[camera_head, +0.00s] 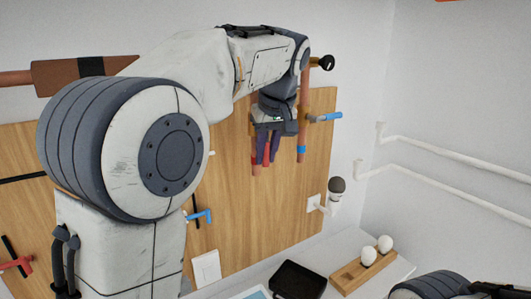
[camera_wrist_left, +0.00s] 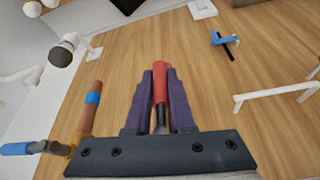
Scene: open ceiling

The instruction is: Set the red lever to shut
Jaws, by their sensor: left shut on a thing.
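The red lever (camera_wrist_left: 160,80) has a red grip on a metal stem and lies between the two purple fingers of my left gripper (camera_wrist_left: 160,97) in the left wrist view. The fingers are shut on its grip. In the head view, my left gripper (camera_head: 266,160) is at the wooden panel (camera_head: 235,205), pointing down, with part of the red lever (camera_head: 267,148) showing between its fingers. The lever's mount is mostly hidden by the gripper. My right gripper is not in view.
A copper pipe (camera_head: 304,95) with a blue-handled valve (camera_head: 327,117) stands close right of my gripper. A blue lever (camera_head: 198,216) and another red handle (camera_head: 18,264) are on the panel. White rails (camera_head: 450,157) run along the right wall. A shelf below holds a wooden block (camera_head: 367,272) with white knobs.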

